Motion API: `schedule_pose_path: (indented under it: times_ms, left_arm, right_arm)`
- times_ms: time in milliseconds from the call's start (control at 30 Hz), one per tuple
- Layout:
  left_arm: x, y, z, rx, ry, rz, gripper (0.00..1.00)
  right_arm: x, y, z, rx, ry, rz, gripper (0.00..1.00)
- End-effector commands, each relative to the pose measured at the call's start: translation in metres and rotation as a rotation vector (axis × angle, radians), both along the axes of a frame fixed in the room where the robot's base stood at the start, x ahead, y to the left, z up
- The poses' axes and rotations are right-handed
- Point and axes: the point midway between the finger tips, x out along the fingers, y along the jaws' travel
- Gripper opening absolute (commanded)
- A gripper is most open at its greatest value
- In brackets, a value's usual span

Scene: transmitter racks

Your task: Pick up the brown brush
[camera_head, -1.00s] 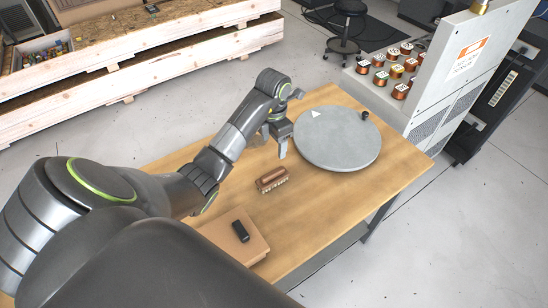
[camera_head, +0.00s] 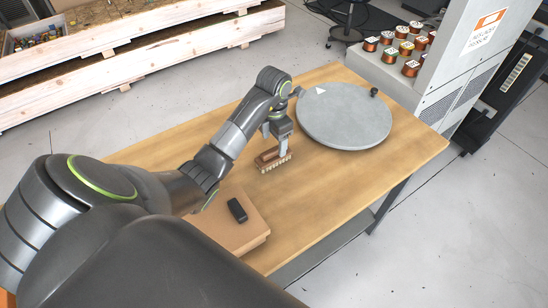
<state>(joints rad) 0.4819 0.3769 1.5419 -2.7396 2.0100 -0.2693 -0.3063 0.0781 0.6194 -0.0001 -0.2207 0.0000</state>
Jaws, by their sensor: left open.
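The brown brush (camera_head: 275,163) lies on the wooden table (camera_head: 318,191), bristles showing along its near side. My left gripper (camera_head: 275,148) is open just above and at the far side of the brush, fingers pointing down. One finger overlaps the brush's right part in the view. I cannot tell whether it touches the brush. My right gripper is not in view.
A round grey disc (camera_head: 345,113) with a white triangle lies right of the gripper. A cardboard box (camera_head: 238,225) with a small black object (camera_head: 237,210) on it is nearer. Copper coils (camera_head: 411,68) stand on a cabinet ledge. The table's right front is clear.

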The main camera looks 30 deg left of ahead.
Motion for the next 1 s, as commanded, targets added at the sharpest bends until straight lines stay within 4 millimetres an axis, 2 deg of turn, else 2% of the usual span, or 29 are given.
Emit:
schedule_pose_path:
  times_ms: [33, 367, 467, 533, 600, 700, 900, 1000]
  left_arm:
    - [0.000, 0.000, -0.009, 0.000, 0.000, 0.000, 0.65]
    - [0.001, 0.000, -0.022, 0.000, 0.000, 0.000, 0.65]
    - [0.001, 0.001, -0.032, 0.000, 0.000, 0.000, 0.65]
    - [0.001, 0.001, -0.046, -0.001, 0.005, 0.001, 0.65]
    - [0.001, 0.001, -0.051, -0.002, 0.005, 0.001, 0.65]
    - [0.002, 0.001, -0.060, -0.001, 0.001, 0.000, 0.65]
    - [0.002, 0.001, -0.062, 0.000, 0.000, 0.000, 0.65]
    - [0.002, 0.001, -0.062, 0.000, 0.000, 0.000, 0.54]
  right_arm:
    - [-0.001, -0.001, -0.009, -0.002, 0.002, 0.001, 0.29]
    - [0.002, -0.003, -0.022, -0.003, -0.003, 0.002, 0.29]
    - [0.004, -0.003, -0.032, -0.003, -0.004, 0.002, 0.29]
    - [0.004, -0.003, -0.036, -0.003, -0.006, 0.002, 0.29]
    - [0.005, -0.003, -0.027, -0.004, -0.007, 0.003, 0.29]
    - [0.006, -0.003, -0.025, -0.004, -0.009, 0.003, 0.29]
    - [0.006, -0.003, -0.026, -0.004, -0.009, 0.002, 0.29]
    - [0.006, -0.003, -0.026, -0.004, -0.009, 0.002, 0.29]
